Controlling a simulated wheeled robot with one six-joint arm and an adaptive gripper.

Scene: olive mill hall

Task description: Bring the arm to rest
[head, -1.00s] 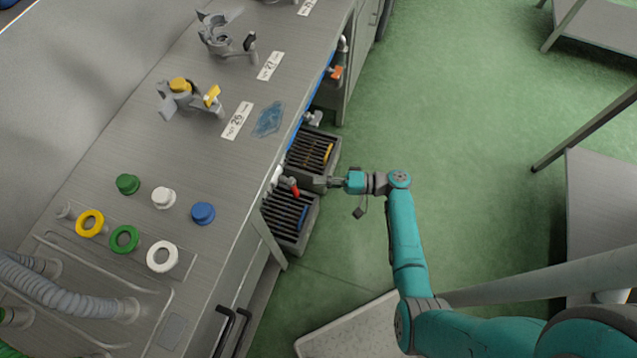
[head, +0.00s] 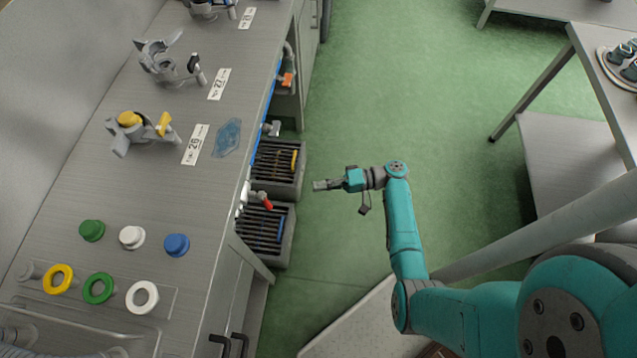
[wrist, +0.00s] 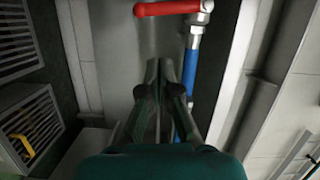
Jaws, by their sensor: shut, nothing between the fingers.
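My teal arm reaches forward over the green floor in the head view, bent at the elbow. My gripper (head: 324,185) points left toward the metal counter and is shut and empty. It is to the right of the two slatted grey bins, apart from them by a small gap in the picture. In the wrist view my gripper (wrist: 163,73) shows its fingers together, with a red-handled valve (wrist: 172,8) and a blue pipe section (wrist: 187,68) ahead of it.
The metal counter (head: 150,200) fills the left, with coloured caps and rings. Slatted bins (head: 290,180) with a yellow and a blue bar stand below its edge. A metal table (head: 610,75) stands at the right. Green floor (head: 410,90) lies open between.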

